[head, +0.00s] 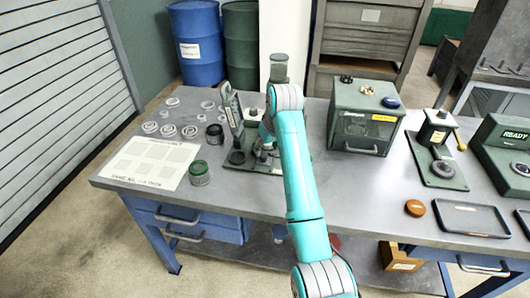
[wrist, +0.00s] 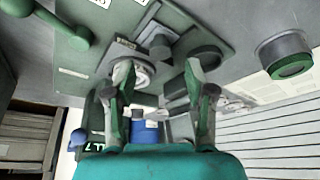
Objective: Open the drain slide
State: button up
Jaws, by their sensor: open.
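The ring grinder (head: 234,112) stands on a green base plate at the middle of the bench, partly hidden by my arm in the head view. In the wrist view its base plate (wrist: 185,18) fills the top, with a pale round part (wrist: 140,74), a grey block and a dark round cup (wrist: 206,57). A small labelled piece (wrist: 126,43) sits beside the round part, but I cannot tell for sure which part is the drain slide. My gripper (wrist: 160,72) is open over these parts, one finger overlapping the round part in the picture. Contact cannot be told. Nothing shows held.
A green-lidded jar (head: 199,173) and a white sheet (head: 150,160) lie left of the grinder, with several pale rings behind. A dark tray (head: 472,219) lies near the front edge.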

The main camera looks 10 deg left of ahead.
aim_at(264, 155)
jog(key=shift+x, duration=1.95)
jog(key=shift+c, duration=0.2)
grip_shut()
